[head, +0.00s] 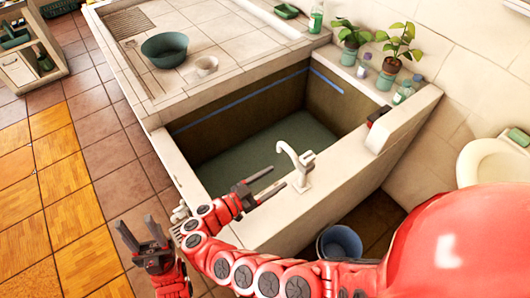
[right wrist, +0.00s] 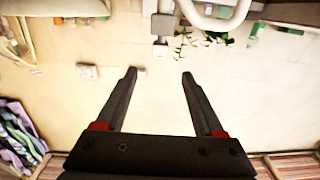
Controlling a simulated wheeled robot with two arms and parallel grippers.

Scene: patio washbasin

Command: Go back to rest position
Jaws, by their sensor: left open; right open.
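My left gripper (head: 139,230) is at the lower left of the head view, its dark fingers spread apart and empty. It is beside the basin's near left corner, over the floor tiles. My right gripper (head: 270,183) is in front of the white tap (head: 294,160) near the basin's front edge, with its fingers parted and nothing between them. In the right wrist view the right gripper (right wrist: 158,75) also shows two spread, empty fingers over a pale surface. I cannot tell whether the right gripper touches the basin.
The tiled washbasin (head: 215,140) has a green bowl (head: 163,50) and a small cup (head: 206,65) on its counter. Potted plants (head: 388,77) and bottles line the far ledge. A blue bucket (head: 339,244) stands in front. Open floor (head: 75,185) lies to the left.

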